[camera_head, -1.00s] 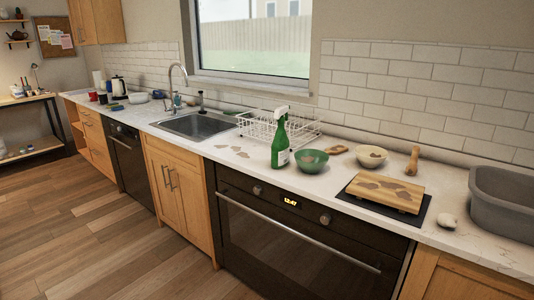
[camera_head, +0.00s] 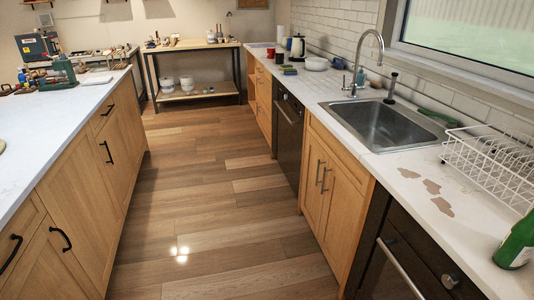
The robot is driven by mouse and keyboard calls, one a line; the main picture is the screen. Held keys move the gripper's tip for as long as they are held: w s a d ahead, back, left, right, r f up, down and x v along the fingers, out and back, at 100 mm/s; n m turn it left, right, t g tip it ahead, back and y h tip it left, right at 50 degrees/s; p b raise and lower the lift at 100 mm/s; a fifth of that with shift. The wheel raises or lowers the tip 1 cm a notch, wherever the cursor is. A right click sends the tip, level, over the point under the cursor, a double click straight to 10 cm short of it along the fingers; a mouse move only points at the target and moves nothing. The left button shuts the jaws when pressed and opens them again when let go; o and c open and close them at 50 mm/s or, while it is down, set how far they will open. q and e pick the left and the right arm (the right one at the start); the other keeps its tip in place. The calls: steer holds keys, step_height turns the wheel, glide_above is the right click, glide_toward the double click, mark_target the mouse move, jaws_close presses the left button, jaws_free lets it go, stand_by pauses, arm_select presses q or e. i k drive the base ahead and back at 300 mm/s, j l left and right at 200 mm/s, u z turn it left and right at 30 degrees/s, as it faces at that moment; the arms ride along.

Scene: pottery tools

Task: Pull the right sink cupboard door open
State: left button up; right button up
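The sink cupboard stands below the sink (camera_head: 379,124), with two wooden doors that look shut. Its right door (camera_head: 338,218) is the one nearer me, beside the dark oven. Its left door (camera_head: 312,181) is farther along. Two upright metal bar handles sit side by side near the line where the doors meet: the right door handle (camera_head: 326,181) and the left door handle (camera_head: 319,172). Neither of my grippers shows in the view.
An oven (camera_head: 388,270) adjoins the cupboard on the near side and a dark appliance (camera_head: 287,136) on the far side. An island counter (camera_head: 82,165) with black handles runs along the left. The wooden floor (camera_head: 205,200) between is clear. A dish rack (camera_head: 490,165) and green bottle (camera_head: 517,245) stand on the right counter.

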mark_target(343, 204)
steer(key=i+j, duration=0.15)
steer(key=i, duration=0.35)
steer(key=i+j, duration=0.1)
steer(key=i, duration=0.45)
steer(key=i+j, duration=0.15)
steer(key=i, duration=0.35)
